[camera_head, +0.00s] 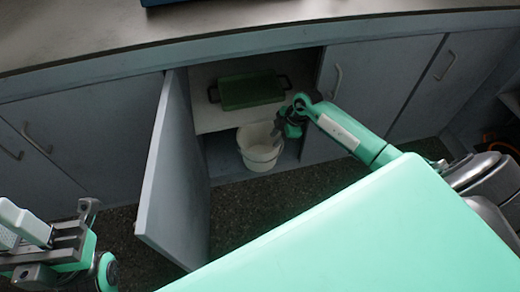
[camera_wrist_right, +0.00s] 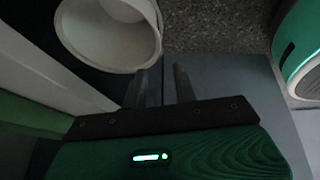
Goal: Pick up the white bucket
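The white bucket (camera_head: 260,157) stands upright on the floor of the open cabinet, below a shelf. My right gripper (camera_head: 277,132) is at the bucket's right rim in the head view.
A green tray with dark handles (camera_head: 252,92) sits on the shelf (camera_head: 207,116) above the bucket. The open cabinet door (camera_head: 175,170) stands to the left of the bucket. Closed doors (camera_head: 385,80) are at the right, under the countertop (camera_head: 90,35). Speckled floor (camera_head: 240,210) lies clear in front.

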